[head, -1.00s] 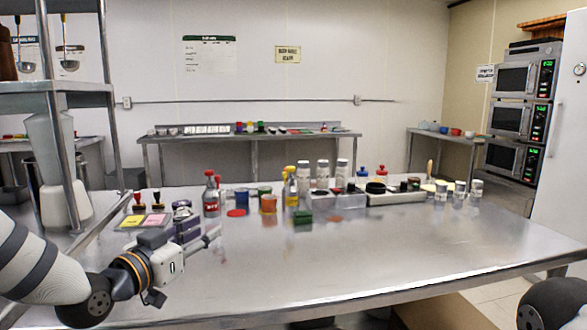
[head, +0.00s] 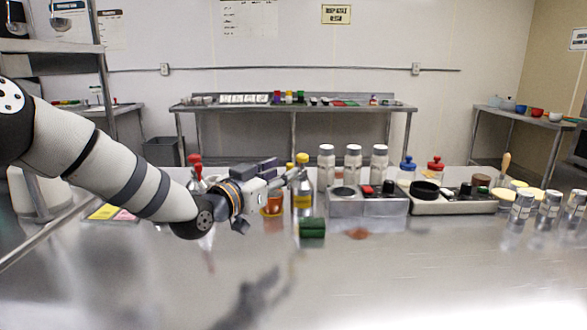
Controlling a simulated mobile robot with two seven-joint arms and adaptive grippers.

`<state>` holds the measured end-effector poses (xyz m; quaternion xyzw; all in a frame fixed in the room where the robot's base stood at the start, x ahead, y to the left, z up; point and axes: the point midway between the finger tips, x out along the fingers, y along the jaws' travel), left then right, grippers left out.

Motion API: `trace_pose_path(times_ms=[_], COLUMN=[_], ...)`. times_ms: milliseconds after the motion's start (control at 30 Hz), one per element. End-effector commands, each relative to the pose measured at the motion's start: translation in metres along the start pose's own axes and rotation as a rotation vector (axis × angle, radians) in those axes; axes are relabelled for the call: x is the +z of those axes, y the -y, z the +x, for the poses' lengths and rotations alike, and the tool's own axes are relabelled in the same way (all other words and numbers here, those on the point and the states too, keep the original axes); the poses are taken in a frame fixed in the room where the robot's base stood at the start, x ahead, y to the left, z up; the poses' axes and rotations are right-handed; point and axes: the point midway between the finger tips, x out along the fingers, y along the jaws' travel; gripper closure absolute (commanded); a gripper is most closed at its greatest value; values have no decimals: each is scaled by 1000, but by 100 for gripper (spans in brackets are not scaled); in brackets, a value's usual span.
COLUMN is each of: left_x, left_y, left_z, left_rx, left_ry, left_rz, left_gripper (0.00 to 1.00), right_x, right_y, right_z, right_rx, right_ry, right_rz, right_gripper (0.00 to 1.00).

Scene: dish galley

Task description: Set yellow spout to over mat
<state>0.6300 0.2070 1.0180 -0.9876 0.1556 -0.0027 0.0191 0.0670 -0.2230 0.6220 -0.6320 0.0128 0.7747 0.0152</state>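My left gripper (head: 298,173) reaches in from the left at the height of the bottle's neck. Its fingertips overlap the bottle in the head view; whether they touch it or merely pass in front, I cannot tell. Finger opening is unclear. A flat piece with yellow and pink patches (head: 104,212) lies at the table's left, partly behind my arm; I cannot tell if it is the mat. My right gripper is out of view.
A green block (head: 312,228) lies in front of the bottle. Red-topped bottles (head: 195,162) are partly behind my arm. The front of the table is clear.

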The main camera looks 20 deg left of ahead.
Motion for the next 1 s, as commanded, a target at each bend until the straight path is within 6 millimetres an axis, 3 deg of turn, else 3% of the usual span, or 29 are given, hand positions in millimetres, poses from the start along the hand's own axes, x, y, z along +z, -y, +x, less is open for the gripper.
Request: trace_pose_path(times_ms=[33, 200, 533, 700, 1000], left_x=[10, 5, -1, -1, 1], left_y=[0, 0, 0, 0, 1], left_z=[13, 39, 45, 45, 45], left_rx=[0, 1, 0, 0, 7], left_ry=[9, 5, -1, -1, 0], left_rz=[-1, -1, -1, 0, -1], left_gripper=[66, 66, 66, 100, 100], right_x=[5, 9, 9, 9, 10], right_y=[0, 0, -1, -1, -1], right_z=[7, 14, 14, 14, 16], right_rx=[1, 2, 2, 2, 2], right_ry=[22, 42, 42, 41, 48], right_rz=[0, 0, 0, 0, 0], right_gripper=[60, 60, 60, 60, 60])
